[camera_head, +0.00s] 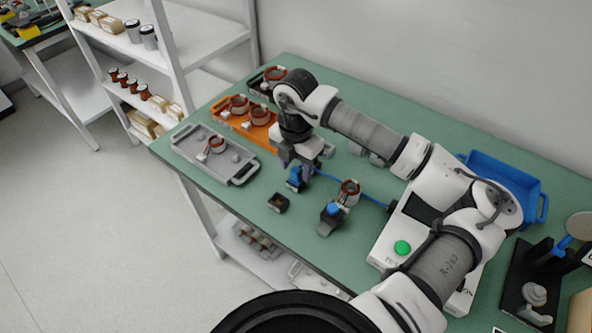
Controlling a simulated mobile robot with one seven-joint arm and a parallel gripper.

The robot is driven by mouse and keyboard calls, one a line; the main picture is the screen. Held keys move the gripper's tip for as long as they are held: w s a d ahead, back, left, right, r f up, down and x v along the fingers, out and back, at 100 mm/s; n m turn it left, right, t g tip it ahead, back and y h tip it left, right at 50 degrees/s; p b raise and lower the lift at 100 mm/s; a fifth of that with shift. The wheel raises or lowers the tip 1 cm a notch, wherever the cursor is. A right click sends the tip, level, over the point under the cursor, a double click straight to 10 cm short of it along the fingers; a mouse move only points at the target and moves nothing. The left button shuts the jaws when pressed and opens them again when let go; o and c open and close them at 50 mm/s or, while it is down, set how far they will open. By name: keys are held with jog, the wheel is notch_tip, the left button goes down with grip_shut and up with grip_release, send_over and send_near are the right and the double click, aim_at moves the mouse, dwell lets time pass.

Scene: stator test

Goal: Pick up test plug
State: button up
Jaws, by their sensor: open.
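The test plug (295,178) is a small blue piece on the green table, just below my gripper. A blue cable (350,184) runs from beside it to the white tester box (385,258). My gripper (297,166) points down with its jaws open, right above the plug. I cannot tell whether the fingers are around the plug or just over it. The gripper hides part of the plug and the start of the cable.
A stator (349,189) stands right of the plug, beside a grey block (331,222) with a blue top. A small dark block (278,203) lies nearer the front edge. A grey tray (190,146) and an orange tray (237,124) hold stators. A blue bin (505,178) sits right.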

jog(key=shift+f, duration=1)
grip_shut()
jog(key=shift+r, duration=0.15)
